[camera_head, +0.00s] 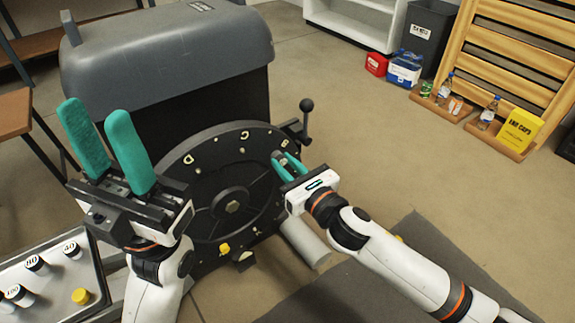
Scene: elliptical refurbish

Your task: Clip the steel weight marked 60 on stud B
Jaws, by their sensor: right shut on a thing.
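The dark round plate (213,215) stands upright on the machine, with letters and small studs around its rim. The letter B (285,143) is at its upper right. My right gripper (287,166) is at the rim just below the B, shut on a small grey steel weight (280,158). The fingers hide much of the weight, and its number is not readable. I cannot tell whether it touches the stud. My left gripper (103,132) is open and empty, raised left of the plate with its teal fingers pointing up.
A metal tray (98,262) at lower left holds several weights, with 40, 80 and 100 readable, and a yellow piece (81,296). A black ball-topped lever (306,112) sticks out near B. A grey cylinder (303,243) lies below.

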